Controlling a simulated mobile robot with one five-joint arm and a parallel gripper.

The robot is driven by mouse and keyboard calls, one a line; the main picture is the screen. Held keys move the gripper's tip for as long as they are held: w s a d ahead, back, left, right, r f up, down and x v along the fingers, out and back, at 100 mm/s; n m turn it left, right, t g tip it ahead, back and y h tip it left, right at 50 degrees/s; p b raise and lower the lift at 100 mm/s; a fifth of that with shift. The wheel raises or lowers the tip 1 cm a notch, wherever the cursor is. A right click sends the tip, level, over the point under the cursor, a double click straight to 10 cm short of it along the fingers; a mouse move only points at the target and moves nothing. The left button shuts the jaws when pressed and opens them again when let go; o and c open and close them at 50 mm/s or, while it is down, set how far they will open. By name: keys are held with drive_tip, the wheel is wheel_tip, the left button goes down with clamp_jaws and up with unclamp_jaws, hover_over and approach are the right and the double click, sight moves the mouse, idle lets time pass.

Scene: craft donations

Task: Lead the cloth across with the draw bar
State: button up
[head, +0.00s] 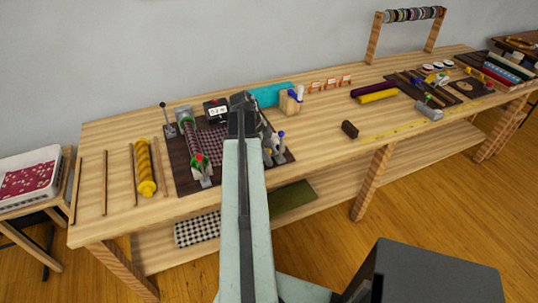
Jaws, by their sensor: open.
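My gripper (243,100) is at the end of my pale green arm, over the right part of a dark machine board (185,184) on the wooden bench. It is open, though its fingers show small. A checked reddish cloth (212,143) lies on the board just left of my gripper, beside a roller (190,135) wound with similar cloth. I cannot make out the draw bar; my arm and gripper cover part of the board. I cannot tell whether my gripper touches anything.
A black counter box (216,109) stands behind the cloth. A lever (166,118) rises at the board's left. Blue-tipped clamps (275,150) stand right of my arm. A yellow roll (145,167) lies left. A wooden block with tools (291,103) stands at the right rear.

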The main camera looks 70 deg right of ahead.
drive_tip(key=p+v, duration=0.7)
drive_tip(key=shift+r, duration=0.4)
drive_tip(key=shift+w, duration=0.15)
